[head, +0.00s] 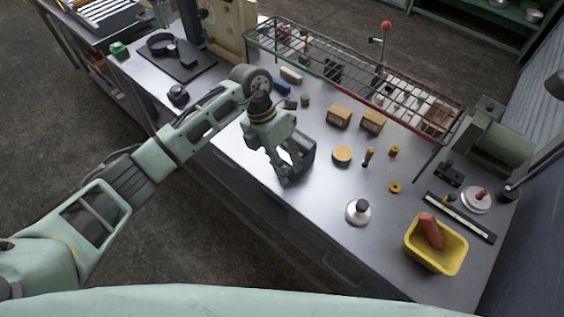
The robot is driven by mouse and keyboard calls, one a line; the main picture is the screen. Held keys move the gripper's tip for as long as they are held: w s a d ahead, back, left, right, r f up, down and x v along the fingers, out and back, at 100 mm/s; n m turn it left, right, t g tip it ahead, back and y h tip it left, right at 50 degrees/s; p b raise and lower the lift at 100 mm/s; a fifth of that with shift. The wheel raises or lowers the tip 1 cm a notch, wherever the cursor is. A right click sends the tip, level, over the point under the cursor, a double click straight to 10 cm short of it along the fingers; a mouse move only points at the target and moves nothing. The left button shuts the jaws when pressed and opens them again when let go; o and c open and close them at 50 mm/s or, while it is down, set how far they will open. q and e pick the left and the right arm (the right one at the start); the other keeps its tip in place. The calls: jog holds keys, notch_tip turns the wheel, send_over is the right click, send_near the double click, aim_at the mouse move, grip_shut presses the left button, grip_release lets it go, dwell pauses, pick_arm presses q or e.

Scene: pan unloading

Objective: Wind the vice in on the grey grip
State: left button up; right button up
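My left gripper (296,168) hangs over the near-middle part of the steel bench (325,205), pointing down. Its dark finger parts overlap in this view, so I cannot tell how far apart they are or whether anything is between them. A green machine body (497,142) stands at the bench's right end; I cannot tell whether it is the vice. A small dark block fixture (449,174) sits in front of it. I cannot make out a grey grip with certainty. My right gripper is out of view.
A wire rack (330,68) runs along the back. Cardboard boxes (339,115), a tan disc (342,155), a metal-based knob (358,212) and a yellow tub (416,255) holding a red item (432,231) stand right of my gripper. A lamp (556,85) overhangs the right edge.

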pick_arm(q)
jog(key=shift+c, duration=0.2)
grip_shut()
jog(key=shift+d+f+y, duration=0.1)
jog(key=shift+y, duration=0.2)
dwell(0.4)
jog(key=shift+s+d+f+t+y+b, duration=0.15)
jog(key=shift+t+y+b, duration=0.2)
jog(key=shift+b, duration=0.2)
jog(key=shift+s+d+f+t+y+b, duration=0.3)
jog(key=shift+f+t+y+b, duration=0.15)
jog(key=shift+t+y+b, duration=0.45)
jog(key=b, duration=0.1)
jog(key=t+y+b, duration=0.1)
jog(key=shift+s+d+f+y+b, duration=0.1)
jog(key=shift+d+f+y+b, duration=0.15)
jog(key=shift+f+b, duration=0.1)
jog(key=shift+s+d+f+t+y+b, duration=0.1)
jog(key=shift+t+y+b, duration=0.25)
jog(key=shift+y+b, duration=0.35)
